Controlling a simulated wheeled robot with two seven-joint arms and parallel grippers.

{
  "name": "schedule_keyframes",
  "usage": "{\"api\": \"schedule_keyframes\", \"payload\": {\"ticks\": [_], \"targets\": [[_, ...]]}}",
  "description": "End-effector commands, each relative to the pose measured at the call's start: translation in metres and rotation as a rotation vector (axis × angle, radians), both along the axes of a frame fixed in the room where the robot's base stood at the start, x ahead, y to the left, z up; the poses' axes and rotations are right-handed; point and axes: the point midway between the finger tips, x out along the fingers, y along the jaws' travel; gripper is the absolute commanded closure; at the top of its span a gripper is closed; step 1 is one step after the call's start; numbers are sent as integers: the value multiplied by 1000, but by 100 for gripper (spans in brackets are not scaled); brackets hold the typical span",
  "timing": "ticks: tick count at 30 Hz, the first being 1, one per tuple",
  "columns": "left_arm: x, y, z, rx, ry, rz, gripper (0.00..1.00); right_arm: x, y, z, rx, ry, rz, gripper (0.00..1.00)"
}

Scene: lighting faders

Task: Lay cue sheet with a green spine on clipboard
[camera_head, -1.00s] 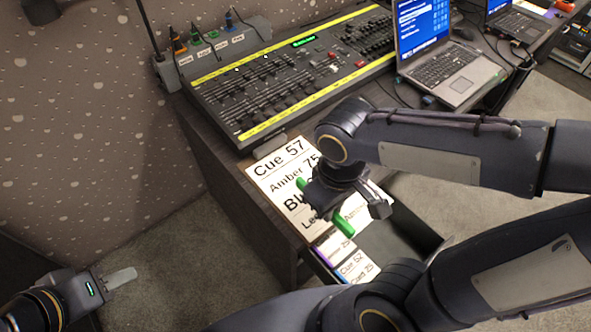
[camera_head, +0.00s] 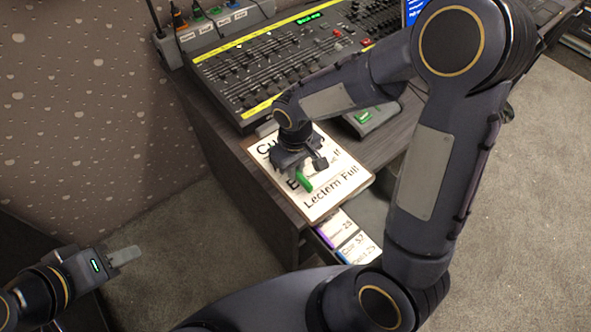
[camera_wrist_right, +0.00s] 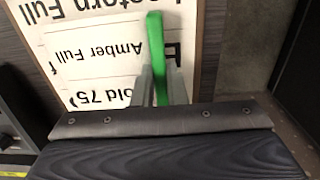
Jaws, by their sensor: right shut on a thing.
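The clipboard (camera_head: 268,191) lies on the desk's near corner, with a large white printed page (camera_head: 341,184) on it. My right gripper (camera_head: 301,172) is over the clipboard, pointing down. It is shut on the green spine (camera_head: 305,181) of a cue sheet. In the right wrist view, the green spine (camera_wrist_right: 155,45) stands between the two fingers, and a white sheet reading "Amber Full" (camera_wrist_right: 85,58) lies beside it over the larger page. I cannot tell whether the sheet touches the page. My left gripper (camera_head: 122,255) is at the lower left, away from the desk; its opening is unclear.
An open drawer (camera_head: 372,212) below the desk top holds cue sheets with purple and blue spines (camera_head: 345,240). The lighting console (camera_head: 270,80) stands behind the clipboard. A small grey box with a green display (camera_head: 366,117) sits to its right.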

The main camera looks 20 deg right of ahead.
Motion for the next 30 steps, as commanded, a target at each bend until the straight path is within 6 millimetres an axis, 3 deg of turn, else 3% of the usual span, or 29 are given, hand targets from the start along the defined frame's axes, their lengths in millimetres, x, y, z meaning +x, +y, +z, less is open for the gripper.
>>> {"api": "schedule_keyframes", "payload": {"ticks": [3,15,16,20,30], "targets": [[0,0,-2,0,0,0,64,0,0,-10,0,0,1,100],[0,0,-7,0,0,0,64,0,0,-16,0,-1,1,100],[0,0,-6,0,0,0,64,0,0,-15,0,-1,1,85],[0,0,-5,0,0,0,64,0,0,-14,0,-1,1,68],[0,0,-2,0,0,0,64,0,0,-11,0,-1,1,66]]}}
